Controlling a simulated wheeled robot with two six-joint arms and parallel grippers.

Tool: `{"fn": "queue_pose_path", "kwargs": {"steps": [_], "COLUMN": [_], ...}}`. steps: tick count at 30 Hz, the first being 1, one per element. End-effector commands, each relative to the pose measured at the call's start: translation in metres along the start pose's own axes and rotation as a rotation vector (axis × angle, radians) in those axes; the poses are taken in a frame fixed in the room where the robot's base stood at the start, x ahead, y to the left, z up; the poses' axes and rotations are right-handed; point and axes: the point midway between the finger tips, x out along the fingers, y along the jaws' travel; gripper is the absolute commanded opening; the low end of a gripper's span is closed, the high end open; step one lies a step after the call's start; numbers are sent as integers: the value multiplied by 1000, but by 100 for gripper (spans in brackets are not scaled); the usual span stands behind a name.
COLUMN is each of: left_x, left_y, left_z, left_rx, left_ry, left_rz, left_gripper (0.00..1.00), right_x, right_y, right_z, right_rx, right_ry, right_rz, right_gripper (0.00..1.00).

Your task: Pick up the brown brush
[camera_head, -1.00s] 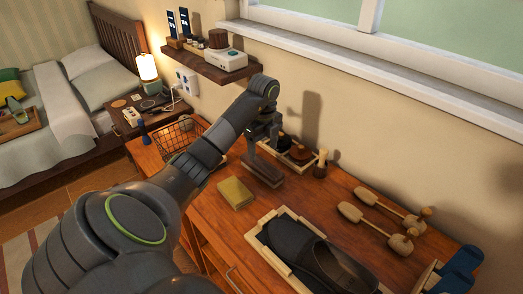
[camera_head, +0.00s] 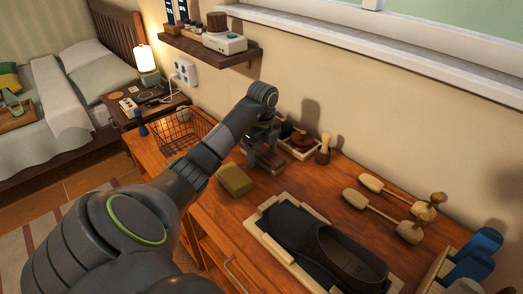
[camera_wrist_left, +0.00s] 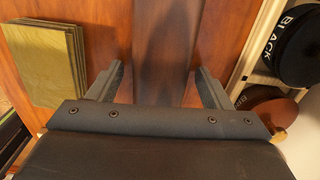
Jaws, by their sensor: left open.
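The brown brush (camera_wrist_left: 163,40) is a long, dark brown block lying on the wooden dresser top. In the left wrist view it runs between the two fingers of my left gripper (camera_wrist_left: 158,75), which are apart, one on each side of it. In the head view my left gripper (camera_head: 262,158) is low over the brush and hides most of it. Contact between fingers and brush cannot be told. My right gripper is not in view.
Polish tins (camera_wrist_left: 300,45) in a wooden tray sit close on the right. A dark shoe (camera_head: 320,245) in a tray, wooden shoe trees (camera_head: 385,208) and a wire basket (camera_head: 180,130) stand around.

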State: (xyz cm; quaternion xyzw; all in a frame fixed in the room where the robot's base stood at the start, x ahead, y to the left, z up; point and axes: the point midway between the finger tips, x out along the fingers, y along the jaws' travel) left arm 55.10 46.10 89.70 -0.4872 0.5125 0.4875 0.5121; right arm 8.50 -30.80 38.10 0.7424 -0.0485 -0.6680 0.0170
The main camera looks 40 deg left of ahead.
Motion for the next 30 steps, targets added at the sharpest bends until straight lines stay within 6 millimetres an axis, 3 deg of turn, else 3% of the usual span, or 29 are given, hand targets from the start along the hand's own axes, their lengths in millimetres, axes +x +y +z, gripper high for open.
{"fn": "queue_pose_path", "kwargs": {"steps": [4,15,23,30], "left_x": [-1,-1,-3,-29], "left_y": [0,0,0,-1], "left_z": [0,0,0,0], "left_rx": [0,1,1,2], "left_ry": [0,0,0,-1], "left_rz": [0,-1,-1,-4], "left_gripper": [70,24,24,24], "right_x": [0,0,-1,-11], "right_y": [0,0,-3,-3], "right_z": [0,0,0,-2], "right_rx": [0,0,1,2], "right_ry": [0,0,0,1], "right_rz": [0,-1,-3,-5], "right_gripper": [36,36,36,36]}}
